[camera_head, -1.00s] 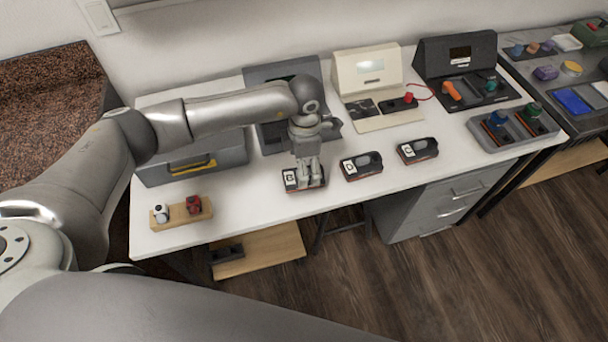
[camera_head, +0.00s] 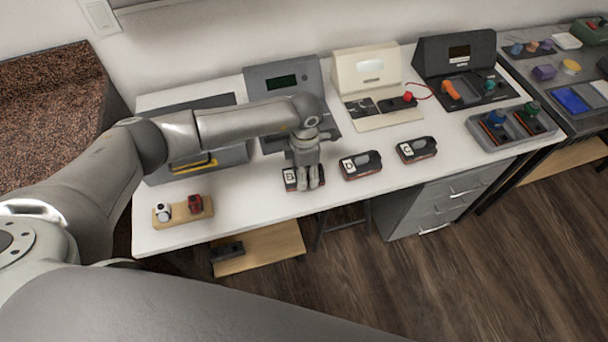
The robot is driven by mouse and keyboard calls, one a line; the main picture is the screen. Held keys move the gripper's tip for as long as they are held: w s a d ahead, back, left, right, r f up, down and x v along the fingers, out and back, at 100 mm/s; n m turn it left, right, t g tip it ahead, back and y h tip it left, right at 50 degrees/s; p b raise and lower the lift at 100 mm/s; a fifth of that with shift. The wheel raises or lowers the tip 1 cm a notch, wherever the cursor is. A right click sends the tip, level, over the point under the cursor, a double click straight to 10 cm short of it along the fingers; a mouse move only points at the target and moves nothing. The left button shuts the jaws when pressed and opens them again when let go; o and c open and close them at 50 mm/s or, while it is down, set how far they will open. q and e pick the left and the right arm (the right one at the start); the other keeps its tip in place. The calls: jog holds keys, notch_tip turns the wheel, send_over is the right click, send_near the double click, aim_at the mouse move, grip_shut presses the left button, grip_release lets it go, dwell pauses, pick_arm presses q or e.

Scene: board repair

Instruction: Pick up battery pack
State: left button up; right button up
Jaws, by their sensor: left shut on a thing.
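Three dark battery packs with white labels and red trim stand in a row near the front edge of the white table (camera_head: 232,205). My left gripper (camera_head: 305,185) points down at the leftmost battery pack (camera_head: 289,178) and is shut on it. The fingers hide much of this pack, and I cannot tell whether it is clear of the table top. The middle battery pack (camera_head: 361,165) and the right battery pack (camera_head: 416,150) stand free. My right gripper is not in view.
A grey toolbox (camera_head: 195,160) stands behind my left arm. A wooden block (camera_head: 184,213) with white and red items is at the front left. A grey device (camera_head: 283,82), a cream device (camera_head: 366,70) and a black device (camera_head: 458,60) stand along the back.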

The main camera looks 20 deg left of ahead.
pick_arm(q)
jog(key=shift+w+r, duration=0.1)
jog(key=shift+r+b, duration=0.3)
jog(key=shift+r, duration=0.15)
jog(key=s+d+r+b, duration=0.4)
jog(key=s+r, duration=0.8)
jog(key=s, duration=0.1)
jog(key=shift+s, duration=0.25)
jog(key=shift+d, duration=0.1)
